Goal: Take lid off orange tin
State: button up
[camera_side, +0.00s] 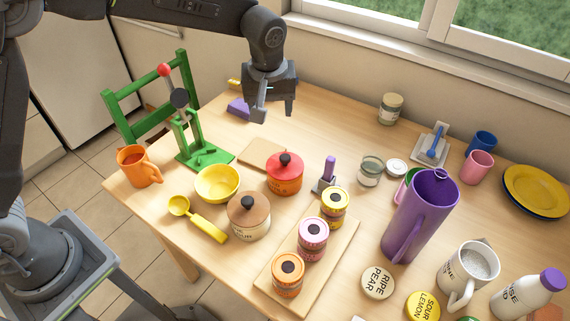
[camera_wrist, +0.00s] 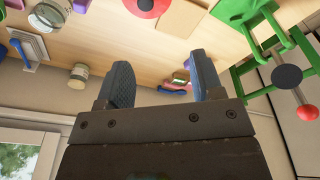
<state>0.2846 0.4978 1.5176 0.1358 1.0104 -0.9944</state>
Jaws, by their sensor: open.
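The orange tin (camera_side: 288,278) stands upright at the near end of a wooden board (camera_side: 270,262). Its lid (camera_side: 288,263) is on and has a dark round knob or spot on top. A pink tin (camera_side: 313,242) and a yellow tin (camera_side: 335,210) stand behind it in a row, also lidded. My gripper (camera_side: 274,112) is open and empty, high over the back of the table and far from the orange tin. In the wrist view its two fingers (camera_wrist: 160,68) are apart with nothing between them. I cannot see the orange tin in that view.
A red pot (camera_side: 284,182), a brown-lidded pot (camera_side: 248,222) and a yellow bowl (camera_side: 217,183) stand left of the board. A tall purple jug (camera_side: 412,222) stands right of it. A green press (camera_side: 200,150) is at the left. The table's back middle is fairly clear.

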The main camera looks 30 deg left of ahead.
send_near(285, 156)
jog(key=shift+n, duration=0.4)
notch_tip(285, 156, down, 4)
jog(key=shift+w+a+f, duration=0.15)
jog(key=shift+w+f, duration=0.05)
jog(key=shift+w+a+f, duration=0.1)
jog(key=shift+w+f, duration=0.1)
jog(key=shift+f, duration=1.2)
jog(key=shift+w+a+f, duration=0.1)
jog(key=shift+w+f, duration=0.15)
jog(key=shift+f, duration=1.2)
jog(key=shift+c, duration=0.2)
jog(key=c, duration=1)
jog(key=shift+o, duration=0.2)
jog(key=shift+r, duration=0.2)
